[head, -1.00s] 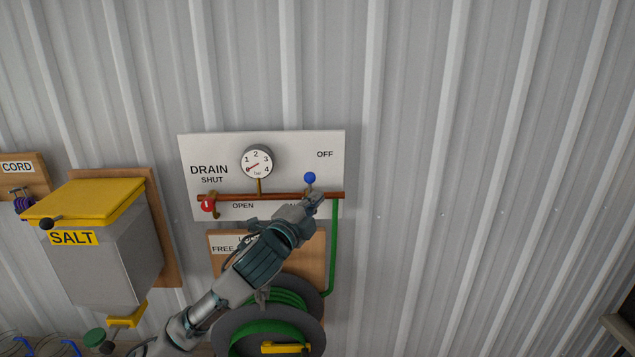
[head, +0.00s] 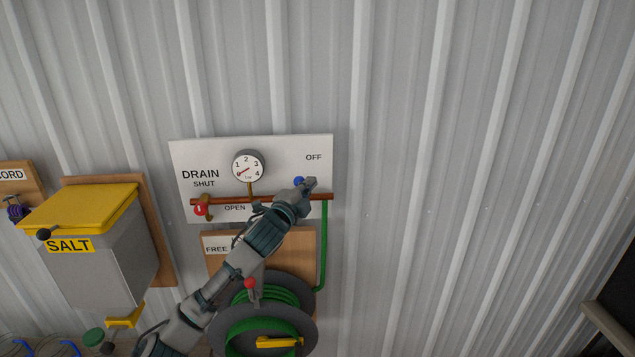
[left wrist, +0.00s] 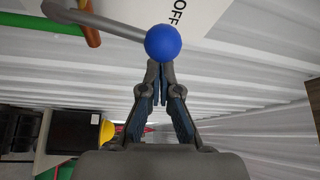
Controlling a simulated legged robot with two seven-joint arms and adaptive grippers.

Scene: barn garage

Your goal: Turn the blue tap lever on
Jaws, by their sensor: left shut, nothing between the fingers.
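The blue tap lever's ball knob (head: 298,181) shows just left of my left gripper (head: 311,183) in the head view, partly hidden by it. In the left wrist view the blue ball (left wrist: 163,43) sits at the end of a grey lever arm (left wrist: 105,22), just beyond the fingertips. My left gripper (left wrist: 160,68) is shut and empty in that view. Its tips are at or very near the ball; I cannot tell if they touch. The OFF label (head: 314,157) is above and right of the knob. The ON label is hidden behind my arm. My right gripper is not in view.
The white panel (head: 215,150) carries a pressure gauge (head: 249,166), a copper pipe (head: 230,199) and a red drain lever (head: 200,209). A green hose (head: 323,245) runs down to a hose reel (head: 304,325). A salt bin (head: 105,262) hangs at left. The wall at right is clear.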

